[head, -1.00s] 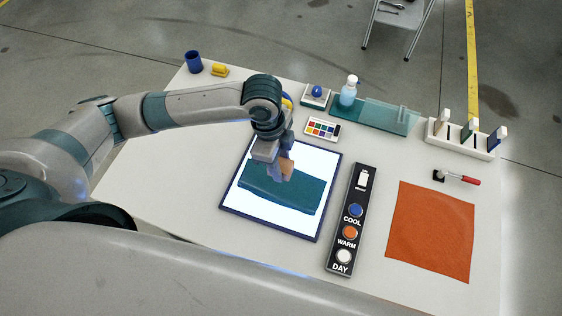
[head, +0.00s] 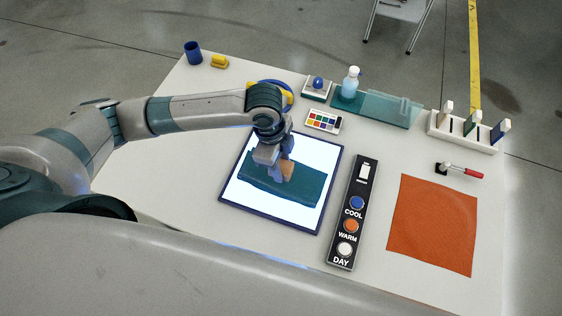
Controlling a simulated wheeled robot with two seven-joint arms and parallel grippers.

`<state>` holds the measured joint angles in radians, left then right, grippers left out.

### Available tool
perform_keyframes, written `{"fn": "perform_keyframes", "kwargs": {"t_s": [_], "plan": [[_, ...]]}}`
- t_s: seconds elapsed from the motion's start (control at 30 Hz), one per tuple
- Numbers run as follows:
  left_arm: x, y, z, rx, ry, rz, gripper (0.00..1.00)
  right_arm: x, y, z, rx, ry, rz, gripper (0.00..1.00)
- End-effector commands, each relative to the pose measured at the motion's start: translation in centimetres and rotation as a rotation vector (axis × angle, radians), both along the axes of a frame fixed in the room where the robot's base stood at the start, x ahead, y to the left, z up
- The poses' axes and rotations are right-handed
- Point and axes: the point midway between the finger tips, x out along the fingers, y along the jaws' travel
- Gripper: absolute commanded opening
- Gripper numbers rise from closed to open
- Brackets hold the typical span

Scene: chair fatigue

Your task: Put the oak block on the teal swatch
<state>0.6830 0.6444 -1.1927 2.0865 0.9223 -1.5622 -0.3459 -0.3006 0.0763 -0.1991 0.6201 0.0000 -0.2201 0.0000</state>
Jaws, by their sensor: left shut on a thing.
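The teal swatch (head: 300,192) lies on a lit white panel with a dark blue frame (head: 272,232), near the middle of the table. My left gripper (head: 283,176) is over the swatch, pointing down, shut on the oak block (head: 288,168). The block is a small orange-brown piece, partly hidden by the fingers. It is at or just above the swatch; I cannot tell whether it touches. My right gripper is not in view.
A black button strip (head: 353,215) and an orange cloth (head: 433,225) lie right of the panel. Behind stand a colour card (head: 322,121), a bottle (head: 350,83) on a teal tray (head: 390,113), and a slotted white rack (head: 463,136). A red-handled tool (head: 463,171) lies near the cloth.

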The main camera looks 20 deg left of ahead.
Motion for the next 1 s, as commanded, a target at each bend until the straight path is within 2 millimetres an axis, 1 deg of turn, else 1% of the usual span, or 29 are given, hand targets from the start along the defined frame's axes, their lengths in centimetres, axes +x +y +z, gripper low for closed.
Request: {"fn": "perform_keyframes", "kwargs": {"t_s": [0.23,0.57,1.0], "plan": [[0.02,-0.01,-0.47,0.000,-0.001,0.000,0.12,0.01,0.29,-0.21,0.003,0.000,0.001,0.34],[0.00,-0.01,-0.45,0.000,0.000,0.000,0.12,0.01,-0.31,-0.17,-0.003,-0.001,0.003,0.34],[-0.02,-0.01,-0.35,0.000,0.000,0.000,0.12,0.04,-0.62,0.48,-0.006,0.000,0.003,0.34]]}}
